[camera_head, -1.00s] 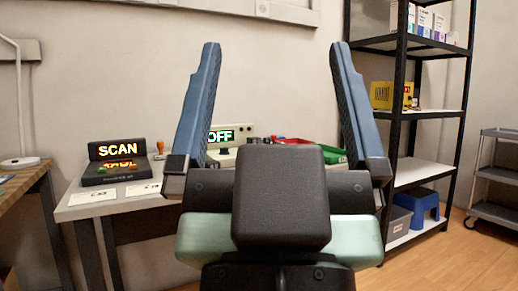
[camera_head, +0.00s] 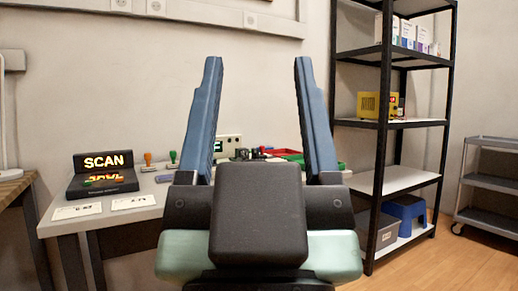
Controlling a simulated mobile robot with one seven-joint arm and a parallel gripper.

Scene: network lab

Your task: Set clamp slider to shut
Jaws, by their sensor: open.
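My gripper (camera_head: 255,68) is in front of the camera with its two long blue fingers pointing up and spread wide. It is open, with nothing between the fingers. Behind it stands a grey table (camera_head: 150,212). A pale device with a green-lit display (camera_head: 228,146) stands at the back of the table, partly hidden by my left finger. Small dark items (camera_head: 258,153) sit beside it, seen between the fingers. I cannot make out a clamp slider among them; my gripper hides much of that part of the table.
A black SCAN unit (camera_head: 102,175) and two white cards (camera_head: 132,202) are on the table's left. Stamp-like items (camera_head: 148,160) stand behind. Red and green trays (camera_head: 292,156) are at the right. A black shelf rack (camera_head: 385,125) and a grey cart (camera_head: 488,182) stand further right.

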